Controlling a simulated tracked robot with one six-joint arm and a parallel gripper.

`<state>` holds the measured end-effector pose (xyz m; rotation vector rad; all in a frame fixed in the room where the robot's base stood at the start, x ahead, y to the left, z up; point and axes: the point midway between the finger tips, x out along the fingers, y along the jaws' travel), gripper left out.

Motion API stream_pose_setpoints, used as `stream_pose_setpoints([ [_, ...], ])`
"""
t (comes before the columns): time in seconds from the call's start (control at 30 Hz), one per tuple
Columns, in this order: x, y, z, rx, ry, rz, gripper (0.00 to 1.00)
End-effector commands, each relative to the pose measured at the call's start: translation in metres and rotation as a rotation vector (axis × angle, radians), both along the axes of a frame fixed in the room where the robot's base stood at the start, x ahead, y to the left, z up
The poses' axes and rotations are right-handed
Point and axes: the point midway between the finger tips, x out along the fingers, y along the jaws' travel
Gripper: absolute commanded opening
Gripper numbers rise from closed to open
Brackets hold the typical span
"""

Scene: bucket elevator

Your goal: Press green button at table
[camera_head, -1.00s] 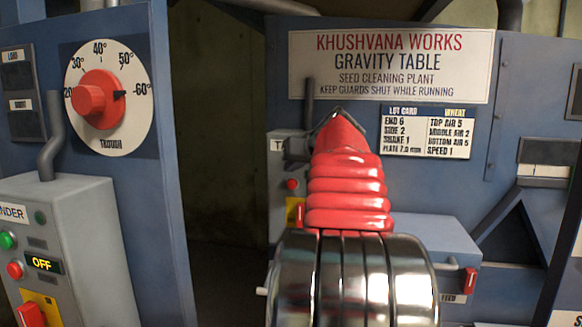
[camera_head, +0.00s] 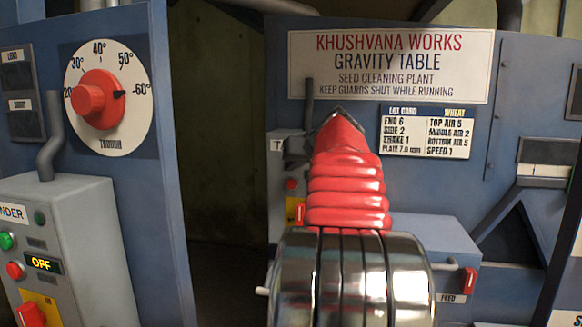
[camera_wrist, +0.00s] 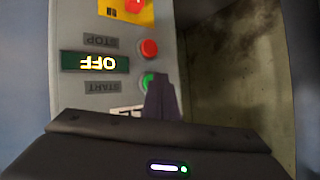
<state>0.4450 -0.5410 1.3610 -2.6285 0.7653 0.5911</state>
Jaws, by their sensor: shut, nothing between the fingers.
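The table's grey control box (camera_wrist: 90,20) fills the upper left of the wrist view, upside down. It bears a green START button (camera_wrist: 148,78), a red STOP button (camera_wrist: 148,48) and a lit display (camera_wrist: 95,62) reading OFF. My gripper (camera_wrist: 162,84) is shut and empty, with its fingertips over the lower right part of the green button. I cannot tell whether they touch it. In the head view, the same box (camera_head: 284,160) stands below the gravity table sign, partly behind my red arm. Its green button is hidden there.
A second control box (camera_head: 85,220) at left has its own green button (camera_head: 6,241) and an OFF display. Above it is a red dial (camera_head: 98,98). A dark gap (camera_head: 222,130) separates the two machines. A red-handled feed lever (camera_head: 470,281) is at right.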

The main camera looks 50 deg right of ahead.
Motion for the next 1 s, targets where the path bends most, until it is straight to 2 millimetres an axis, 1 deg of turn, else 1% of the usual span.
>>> stream_pose_setpoints([
  [0.67, 0.002, -0.003, 0.000, 0.000, 0.000, 0.000, 0.00],
  [1.0, -0.003, 0.007, 0.000, 0.000, 0.000, 0.000, 0.00],
])
